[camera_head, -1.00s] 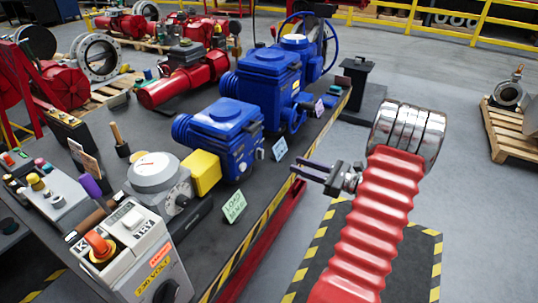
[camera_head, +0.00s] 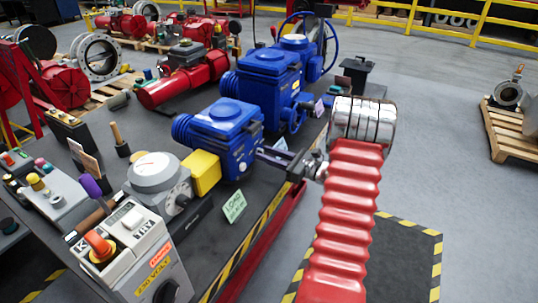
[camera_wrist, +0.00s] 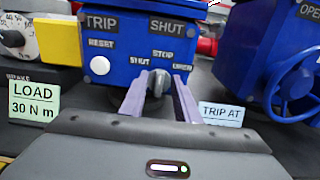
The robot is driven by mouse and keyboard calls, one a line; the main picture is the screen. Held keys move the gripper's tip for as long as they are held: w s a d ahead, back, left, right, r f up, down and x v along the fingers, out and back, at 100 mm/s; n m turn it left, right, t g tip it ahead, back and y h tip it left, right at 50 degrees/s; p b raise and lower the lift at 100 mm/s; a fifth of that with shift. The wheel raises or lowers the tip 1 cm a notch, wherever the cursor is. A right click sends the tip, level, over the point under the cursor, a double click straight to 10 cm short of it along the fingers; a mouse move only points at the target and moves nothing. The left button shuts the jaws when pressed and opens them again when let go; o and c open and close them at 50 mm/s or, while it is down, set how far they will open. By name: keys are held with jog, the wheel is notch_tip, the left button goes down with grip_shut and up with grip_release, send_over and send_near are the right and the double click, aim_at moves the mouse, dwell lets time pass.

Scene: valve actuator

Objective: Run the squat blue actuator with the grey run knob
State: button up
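The squat blue actuator (camera_head: 222,128) sits on the dark bench, beside a yellow block, and fills the upper middle of the wrist view (camera_wrist: 120,40). Its face carries the words TRIP, SHUT, RESET, STOP and OPEN. The grey run knob (camera_wrist: 160,79) shows below STOP, between SHUT and OPEN. My gripper (camera_head: 262,152) is at the actuator's front face. In the wrist view its two purple-grey fingers (camera_wrist: 160,86) are open, one on each side of the knob, with gaps visible. I cannot tell how far they reach past it. A white button (camera_wrist: 100,65) sits under RESET.
A taller blue actuator (camera_head: 268,82) stands behind on the bench. The yellow block (camera_head: 204,172) and a grey round dial unit (camera_head: 155,172) are at the left. A LOAD card (camera_head: 234,206) and a TRIP AT card (camera_wrist: 221,114) stand near.

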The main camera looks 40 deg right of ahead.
grip_shut()
dwell(0.4)
jog(key=shift+d, duration=0.1)
jog(key=shift+n, duration=0.3)
jog(key=n, duration=0.4)
jog(key=shift+a, duration=0.2)
jog(key=shift+s+a+f+n, duration=0.1)
jog(key=shift+n, duration=1)
jog(key=shift+a+f+n, duration=0.1)
jog(key=shift+n, duration=1)
